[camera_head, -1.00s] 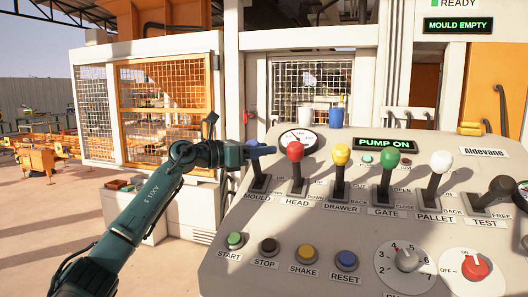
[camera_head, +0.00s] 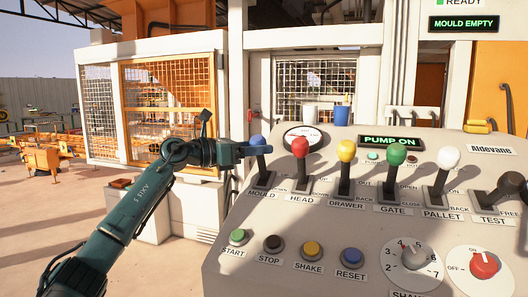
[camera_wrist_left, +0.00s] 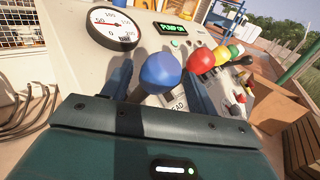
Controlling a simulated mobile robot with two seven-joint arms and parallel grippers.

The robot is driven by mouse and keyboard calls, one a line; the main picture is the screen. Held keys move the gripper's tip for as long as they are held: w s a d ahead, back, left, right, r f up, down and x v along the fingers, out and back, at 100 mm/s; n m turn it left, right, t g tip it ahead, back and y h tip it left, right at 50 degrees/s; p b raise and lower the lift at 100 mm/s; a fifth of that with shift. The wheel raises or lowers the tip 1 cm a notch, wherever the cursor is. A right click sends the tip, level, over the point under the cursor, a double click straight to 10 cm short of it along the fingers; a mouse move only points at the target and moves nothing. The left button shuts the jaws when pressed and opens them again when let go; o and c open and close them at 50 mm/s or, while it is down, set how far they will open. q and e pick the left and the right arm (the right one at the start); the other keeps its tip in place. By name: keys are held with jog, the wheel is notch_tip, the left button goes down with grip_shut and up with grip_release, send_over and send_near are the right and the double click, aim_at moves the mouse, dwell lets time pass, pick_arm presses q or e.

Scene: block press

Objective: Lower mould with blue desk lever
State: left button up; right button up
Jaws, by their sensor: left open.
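The blue-knobbed lever (camera_head: 258,144) labelled MOULD stands at the left end of the lever row on the desk (camera_head: 225,215). My left gripper (camera_head: 258,150) is at this knob, reaching in from the left. In the left wrist view the blue knob (camera_wrist_left: 160,73) sits between the two fingers of my left gripper (camera_wrist_left: 158,85), with visible gaps at both sides. The gripper is open. My right gripper is not in view.
The red lever (camera_head: 300,148) labelled HEAD stands close to the right of the blue one, followed by yellow, green, white and black levers. A pressure gauge (camera_head: 303,136) is behind. Buttons line the front. The display (camera_head: 391,142) reads PUMP ON.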

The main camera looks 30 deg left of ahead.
pick_arm(q)
jog(key=b+v, duration=0.4)
jog(key=v, duration=0.6)
jog(key=shift+s, duration=0.2)
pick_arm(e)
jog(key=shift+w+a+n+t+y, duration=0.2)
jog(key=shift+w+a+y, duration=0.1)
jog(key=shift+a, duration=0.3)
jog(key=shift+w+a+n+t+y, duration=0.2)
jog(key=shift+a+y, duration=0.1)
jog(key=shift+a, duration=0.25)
pick_arm(q)
jog(key=shift+a, duration=0.15)
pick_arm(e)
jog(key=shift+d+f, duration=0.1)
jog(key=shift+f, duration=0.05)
pick_arm(q)
jog(key=shift+f, duration=0.1)
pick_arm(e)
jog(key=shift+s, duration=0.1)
